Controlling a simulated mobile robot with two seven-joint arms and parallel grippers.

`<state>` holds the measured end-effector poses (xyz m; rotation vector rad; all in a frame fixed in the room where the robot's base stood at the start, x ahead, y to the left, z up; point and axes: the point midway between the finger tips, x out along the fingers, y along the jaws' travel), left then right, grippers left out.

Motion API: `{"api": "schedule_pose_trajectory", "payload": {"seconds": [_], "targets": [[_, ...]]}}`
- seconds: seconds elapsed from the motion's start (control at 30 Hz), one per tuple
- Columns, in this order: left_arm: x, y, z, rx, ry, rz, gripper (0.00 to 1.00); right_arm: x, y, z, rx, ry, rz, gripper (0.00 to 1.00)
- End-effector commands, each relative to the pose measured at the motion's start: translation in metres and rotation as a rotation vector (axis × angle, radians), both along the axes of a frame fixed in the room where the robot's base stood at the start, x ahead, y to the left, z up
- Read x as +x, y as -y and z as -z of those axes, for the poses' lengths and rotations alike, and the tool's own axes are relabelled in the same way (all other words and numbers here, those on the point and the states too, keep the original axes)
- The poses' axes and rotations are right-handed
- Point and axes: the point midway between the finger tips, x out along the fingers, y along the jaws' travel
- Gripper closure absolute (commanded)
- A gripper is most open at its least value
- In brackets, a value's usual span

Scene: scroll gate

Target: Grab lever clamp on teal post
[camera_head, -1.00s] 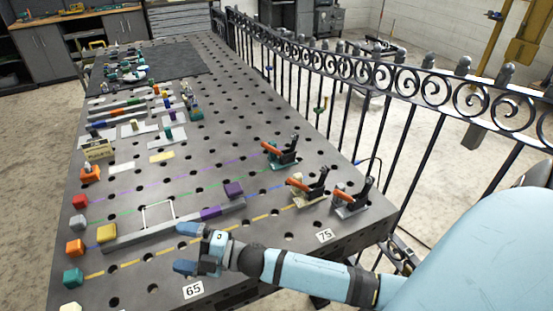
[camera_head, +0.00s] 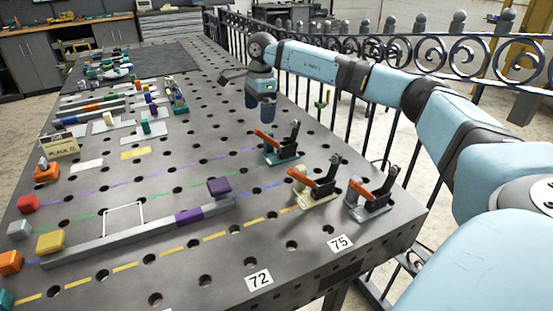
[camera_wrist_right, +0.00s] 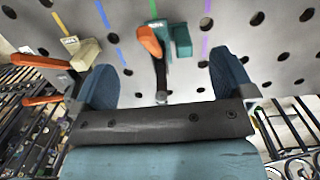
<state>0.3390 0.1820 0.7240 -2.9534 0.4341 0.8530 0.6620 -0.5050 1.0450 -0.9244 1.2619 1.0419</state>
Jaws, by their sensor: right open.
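The teal-based lever clamp (camera_head: 284,156) stands on the perforated table near its right edge, with an orange handle and a dark upright arm. In the right wrist view its teal body (camera_wrist_right: 182,40) and orange handle show between and beyond my fingers. My right gripper (camera_head: 260,106) is open and empty, just behind the clamp in the head view, fingers pointing down. In the right wrist view the two blue fingers (camera_wrist_right: 163,70) stand wide apart on either side of the clamp, not touching it. My left gripper is out of view.
A beige-based clamp (camera_head: 316,194) and a grey-based clamp (camera_head: 370,205) stand nearer me. A grey bar with a purple section (camera_head: 188,216) lies to the left. A black scroll fence (camera_head: 395,130) runs along the table's right side.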

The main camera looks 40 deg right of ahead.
Motion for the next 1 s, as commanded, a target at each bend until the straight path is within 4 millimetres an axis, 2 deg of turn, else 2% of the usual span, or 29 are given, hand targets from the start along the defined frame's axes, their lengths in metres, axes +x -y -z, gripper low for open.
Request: {"api": "schedule_pose_trajectory", "payload": {"seconds": [0.03,0.1,0.2,0.6,0.87,1.0], "targets": [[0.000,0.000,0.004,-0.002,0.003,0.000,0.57,-0.002,0.016,-0.005,-0.038,-0.001,0.009,0.00],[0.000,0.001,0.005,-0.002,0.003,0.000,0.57,-0.005,0.030,-0.012,-0.074,-0.008,0.014,0.00],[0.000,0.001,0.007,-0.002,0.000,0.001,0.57,-0.007,0.038,-0.010,-0.098,-0.015,0.019,0.00],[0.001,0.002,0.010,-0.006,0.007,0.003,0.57,-0.007,0.039,0.059,-0.098,-0.016,0.019,0.00],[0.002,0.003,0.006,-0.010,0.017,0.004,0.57,-0.007,0.040,0.074,-0.097,-0.015,0.019,0.00],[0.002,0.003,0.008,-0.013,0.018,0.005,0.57,-0.009,0.045,0.092,-0.097,-0.015,0.020,0.00]]}}
